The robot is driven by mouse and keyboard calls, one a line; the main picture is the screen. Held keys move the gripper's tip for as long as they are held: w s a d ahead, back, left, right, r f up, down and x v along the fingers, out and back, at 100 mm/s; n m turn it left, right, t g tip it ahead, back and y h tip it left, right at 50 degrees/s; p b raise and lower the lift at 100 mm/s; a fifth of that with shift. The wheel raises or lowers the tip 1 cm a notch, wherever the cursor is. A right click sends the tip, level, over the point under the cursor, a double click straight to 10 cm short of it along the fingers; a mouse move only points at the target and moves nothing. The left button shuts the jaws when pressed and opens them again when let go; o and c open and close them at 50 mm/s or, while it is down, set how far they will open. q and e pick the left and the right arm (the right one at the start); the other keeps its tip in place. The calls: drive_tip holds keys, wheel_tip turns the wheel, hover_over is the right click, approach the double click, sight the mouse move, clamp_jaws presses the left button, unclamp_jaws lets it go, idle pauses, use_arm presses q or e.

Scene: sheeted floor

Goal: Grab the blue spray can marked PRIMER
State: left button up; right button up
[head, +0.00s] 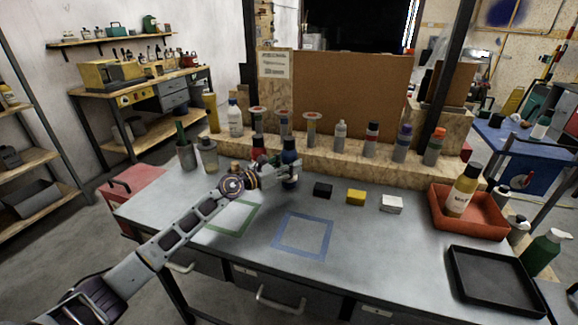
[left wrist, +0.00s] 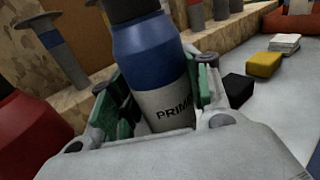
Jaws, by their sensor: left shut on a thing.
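The blue spray can (left wrist: 155,60) has a dark cap, a blue upper part and a grey label band reading PRIM, with the rest of the word hidden by a finger. In the head view the can (head: 289,160) stands near the back of the grey table, close to the wooden ledge. My left gripper (head: 284,169) is shut on the can, with green-padded fingers (left wrist: 158,98) on both sides of it in the left wrist view. The can looks tilted in the left wrist view. Whether its base touches the table is hidden. My right gripper is not in view.
A red can (left wrist: 28,135) stands close left of the gripper. Black (head: 322,190), yellow (head: 356,197) and white (head: 391,204) blocks lie to the right. Several bottles line the wooden ledge behind. A red tray (head: 440,222) and black tray (head: 490,300) are at right. The table's front middle is clear.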

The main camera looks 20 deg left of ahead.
use_arm(q)
drive_tip(key=shift+r, duration=0.4)
drive_tip(key=shift+r+p, duration=0.45)
drive_tip(key=shift+r, duration=0.4)
drive_tip(key=shift+s+a, duration=0.15)
drive_tip(key=shift+s, duration=0.05)
drive_tip(key=shift+s+a+f, duration=0.1)
drive_tip(key=shift+s+a, duration=0.3)
drive_tip(key=shift+s, duration=0.15)
drive_tip(key=b+v, duration=0.1)
drive_tip(key=v, duration=0.5)
drive_tip(key=shift+s+a, duration=0.15)
drive_tip(key=shift+s, duration=0.05)
drive_tip(key=b+v, duration=0.2)
drive_tip(key=v, duration=0.7)
drive_tip(key=shift+s+a, duration=0.2)
drive_tip(key=shift+s, duration=0.1)
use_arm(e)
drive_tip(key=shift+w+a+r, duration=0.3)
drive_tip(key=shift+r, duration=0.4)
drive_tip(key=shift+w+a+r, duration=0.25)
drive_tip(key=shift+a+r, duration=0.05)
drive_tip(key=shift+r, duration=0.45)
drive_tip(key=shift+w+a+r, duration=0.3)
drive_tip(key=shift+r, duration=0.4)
